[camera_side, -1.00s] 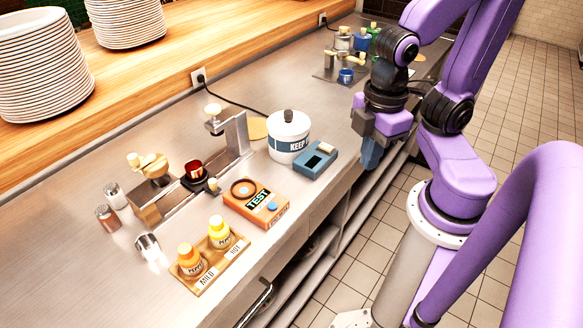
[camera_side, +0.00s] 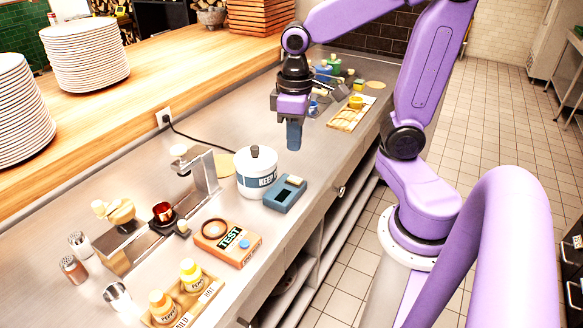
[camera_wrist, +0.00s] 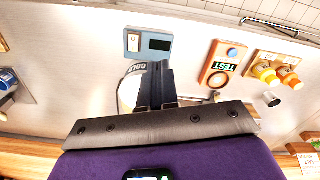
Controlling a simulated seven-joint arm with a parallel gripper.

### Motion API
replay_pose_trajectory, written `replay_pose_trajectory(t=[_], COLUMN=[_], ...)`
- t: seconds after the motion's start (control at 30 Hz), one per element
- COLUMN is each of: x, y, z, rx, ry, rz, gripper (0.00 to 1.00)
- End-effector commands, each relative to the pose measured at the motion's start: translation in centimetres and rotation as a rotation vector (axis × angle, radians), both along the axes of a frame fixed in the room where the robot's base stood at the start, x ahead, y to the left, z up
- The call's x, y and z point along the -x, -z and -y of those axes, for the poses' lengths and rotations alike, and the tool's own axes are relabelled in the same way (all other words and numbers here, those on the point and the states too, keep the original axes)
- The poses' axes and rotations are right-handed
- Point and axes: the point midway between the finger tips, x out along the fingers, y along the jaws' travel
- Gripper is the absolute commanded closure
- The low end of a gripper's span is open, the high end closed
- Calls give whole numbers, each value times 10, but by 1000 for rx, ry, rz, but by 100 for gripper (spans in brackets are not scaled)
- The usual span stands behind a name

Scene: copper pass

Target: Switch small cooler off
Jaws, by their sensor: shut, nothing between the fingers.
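The small cooler appears to be the white lidded pot (camera_side: 257,178) with a dark knob and a blue band reading "KEEP"; part of it shows in the wrist view (camera_wrist: 130,91), with "COLD" legible on its band. A blue box (camera_side: 281,200) stands beside it, with a cream switch-like piece (camera_side: 294,180) and a dark window. The wrist view shows the box (camera_wrist: 147,30), cream piece (camera_wrist: 133,41) and window (camera_wrist: 160,45) clear of the fingers. My gripper (camera_side: 294,147) is shut and empty, above the counter near the pot. Its fingers (camera_wrist: 155,66) partly hide the pot in the wrist view.
An orange TEST box (camera_side: 228,243) and a board with yellow-capped bottles (camera_side: 185,300) stand nearer the camera. A metal stand (camera_side: 203,171) is left of the pot. A black cord (camera_side: 200,137) crosses the counter. A wooden tray (camera_side: 350,113) lies farther back.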

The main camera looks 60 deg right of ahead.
Motion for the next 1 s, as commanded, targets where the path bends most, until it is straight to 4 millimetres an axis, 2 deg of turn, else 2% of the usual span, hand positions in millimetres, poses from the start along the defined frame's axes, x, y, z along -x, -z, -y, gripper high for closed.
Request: replay_pose_trajectory(t=[0.2, 0.4, 0.87, 1.0], x=[-24, -34, -36, -35], y=[-8, -11, -12, -4], z=[31, 47, 51, 51], rx=[2, 3, 3, 4], ry=[204, 303, 324, 324], rz=[-6, -8, -9, -13], gripper=[100, 100, 100, 100])
